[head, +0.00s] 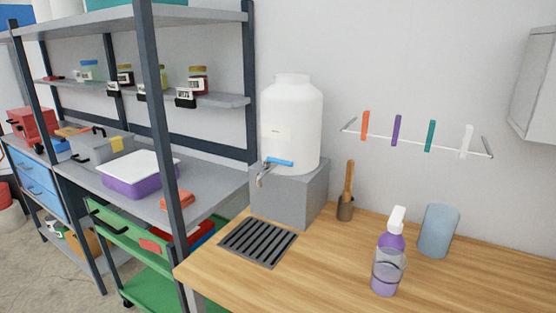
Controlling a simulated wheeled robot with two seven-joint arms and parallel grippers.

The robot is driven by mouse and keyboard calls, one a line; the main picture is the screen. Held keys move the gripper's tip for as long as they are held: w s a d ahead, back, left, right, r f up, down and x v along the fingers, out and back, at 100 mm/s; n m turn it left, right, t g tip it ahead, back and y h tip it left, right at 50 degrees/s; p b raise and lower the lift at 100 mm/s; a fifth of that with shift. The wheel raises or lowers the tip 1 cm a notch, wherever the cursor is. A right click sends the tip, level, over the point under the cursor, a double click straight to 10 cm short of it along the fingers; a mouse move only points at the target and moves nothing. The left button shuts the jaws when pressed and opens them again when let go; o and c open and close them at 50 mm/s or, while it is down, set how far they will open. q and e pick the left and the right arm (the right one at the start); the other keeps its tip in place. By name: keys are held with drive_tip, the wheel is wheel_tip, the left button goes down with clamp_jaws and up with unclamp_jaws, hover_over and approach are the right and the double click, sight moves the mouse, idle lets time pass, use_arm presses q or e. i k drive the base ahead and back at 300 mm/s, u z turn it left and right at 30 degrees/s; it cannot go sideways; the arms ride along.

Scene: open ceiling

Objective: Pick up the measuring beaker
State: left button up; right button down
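Neither of my grippers is in view.
A blue-grey cylinder (438,231) stands right of the bottle. A white water tank (291,130) with a tap sits on a grey block (287,195), behind a drain grate (258,242). A brush holder (345,208) is beside it. The counter's front left is clear.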

sight(389, 264)
drive_tip(key=u, duration=1.5)
drive_tip(key=k, duration=0.65)
drive_tip(key=z, duration=1.4)
